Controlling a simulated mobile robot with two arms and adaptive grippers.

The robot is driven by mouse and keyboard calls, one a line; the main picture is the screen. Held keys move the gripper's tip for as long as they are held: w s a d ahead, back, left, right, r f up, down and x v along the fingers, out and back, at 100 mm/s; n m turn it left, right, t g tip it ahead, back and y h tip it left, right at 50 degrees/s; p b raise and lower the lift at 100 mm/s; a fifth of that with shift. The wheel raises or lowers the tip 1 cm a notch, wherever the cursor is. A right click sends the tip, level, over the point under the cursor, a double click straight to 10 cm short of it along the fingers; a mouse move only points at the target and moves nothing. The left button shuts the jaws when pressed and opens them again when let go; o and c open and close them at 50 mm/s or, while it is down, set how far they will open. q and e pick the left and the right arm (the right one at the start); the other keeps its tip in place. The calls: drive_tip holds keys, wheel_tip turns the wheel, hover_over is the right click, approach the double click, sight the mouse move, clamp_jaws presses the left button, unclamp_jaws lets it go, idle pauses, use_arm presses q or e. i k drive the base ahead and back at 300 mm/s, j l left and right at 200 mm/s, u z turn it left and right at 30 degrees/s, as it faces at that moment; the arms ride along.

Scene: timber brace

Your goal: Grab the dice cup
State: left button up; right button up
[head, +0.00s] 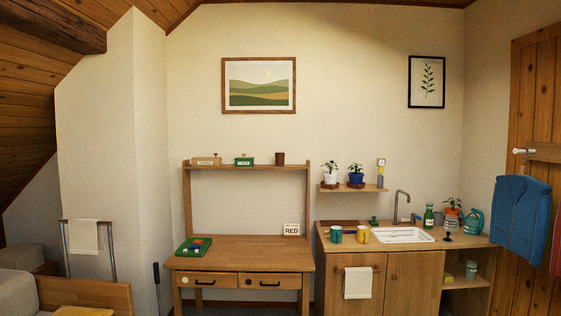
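A small dark brown cup (280,158), which looks like the dice cup, stands upright on the top shelf (250,167) of the wooden desk, toward its right end. Its inside is hidden from here. On the same shelf to its left are a green box (244,161) and a light brown box (207,161), each apart from the cup. Neither of my grippers shows in the head view.
The desk top (240,250) holds a green tray (181,247) with small coloured blocks at left and a "RED" sign (291,229) at right; its middle is clear. A sink counter (335,246) with cups and plants stands to the right. A towel rail (65,250) stands left.

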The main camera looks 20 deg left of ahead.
sight(279, 157)
drive_tip(key=i+j+u, duration=0.15)
drive_tip(key=i+u, duration=0.2)
drive_tip(key=i+j+u, duration=0.25)
drive_tip(key=i, duration=0.85)
drive_tip(key=i+j+u, duration=0.15)
drive_tip(key=i+u, duration=0.15)
drive_tip(key=i, duration=0.85)
